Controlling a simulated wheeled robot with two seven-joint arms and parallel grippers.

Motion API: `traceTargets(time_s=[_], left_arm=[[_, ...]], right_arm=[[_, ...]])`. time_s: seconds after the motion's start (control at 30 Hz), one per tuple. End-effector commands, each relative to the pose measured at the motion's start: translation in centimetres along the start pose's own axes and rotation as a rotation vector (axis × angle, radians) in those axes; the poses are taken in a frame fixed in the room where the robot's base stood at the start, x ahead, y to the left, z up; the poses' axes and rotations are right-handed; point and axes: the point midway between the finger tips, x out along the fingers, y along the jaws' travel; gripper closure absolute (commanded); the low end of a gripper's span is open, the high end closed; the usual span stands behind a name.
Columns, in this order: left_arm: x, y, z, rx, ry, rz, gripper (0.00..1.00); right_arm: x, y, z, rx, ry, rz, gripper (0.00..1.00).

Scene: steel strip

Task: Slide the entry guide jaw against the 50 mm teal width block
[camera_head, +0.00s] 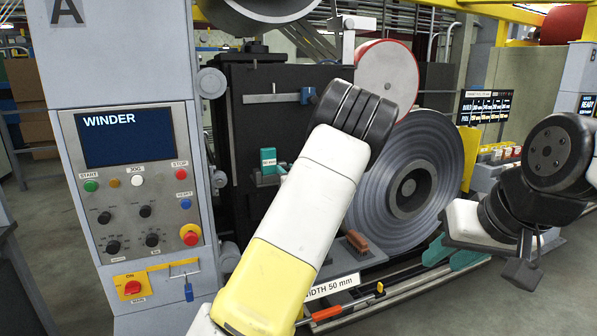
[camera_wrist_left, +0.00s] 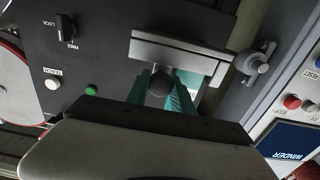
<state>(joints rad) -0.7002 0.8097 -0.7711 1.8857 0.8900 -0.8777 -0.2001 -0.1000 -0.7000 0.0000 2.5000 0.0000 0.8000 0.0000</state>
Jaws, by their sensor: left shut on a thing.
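A small teal block (camera_head: 268,157) with a pale label stands on a ledge of the dark machine face in the head view. In the left wrist view, a grey steel jaw plate (camera_wrist_left: 180,52) crosses above my left gripper (camera_wrist_left: 164,92). Its teal fingers are shut on a dark round knob (camera_wrist_left: 160,82) by the plate. Teal and a pale label show close to the plate's right part; I cannot tell whether block and jaw touch. In the head view my own arm hides most of the left gripper. My right gripper (camera_head: 454,256) hangs at right, its teal fingers apart and empty.
The winder panel (camera_head: 128,180) stands left of the ledge. A large steel coil (camera_head: 440,165) is at right of my left arm. A LOCK/FREE switch (camera_wrist_left: 66,27) and a green button (camera_wrist_left: 91,90) are beside the left gripper. A brush (camera_head: 356,241) lies below.

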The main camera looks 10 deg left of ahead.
Motion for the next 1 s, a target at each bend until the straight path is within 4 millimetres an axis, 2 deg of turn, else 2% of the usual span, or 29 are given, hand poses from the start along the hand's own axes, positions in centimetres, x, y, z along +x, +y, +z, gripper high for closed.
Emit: traceTargets(time_s=[0.17,0.33,0.57,0.6,0.67,1.0], left_arm=[[0.0,0.0,0.0,0.000,-0.001,0.001,1.00],[0.0,-1.4,0.1,0.000,-0.003,-0.002,1.00],[0.0,-1.5,0.1,0.000,-0.002,-0.001,1.00],[0.0,-1.5,0.1,0.000,-0.002,-0.001,0.64],[0.0,-1.5,0.1,0.000,-0.002,-0.001,0.54],[-0.3,-1.4,0.0,0.000,-0.001,0.000,0.54]], right_arm=[[0.0,0.0,0.0,0.000,0.000,0.000,0.67],[0.0,0.0,0.0,0.000,0.000,0.000,0.67],[0.0,0.0,0.0,0.000,0.000,0.000,0.67],[0.0,0.0,0.0,0.000,0.000,0.000,0.67],[0.0,0.0,0.0,0.000,0.000,0.000,0.67],[0.0,0.0,0.0,0.000,0.000,0.000,0.67]])
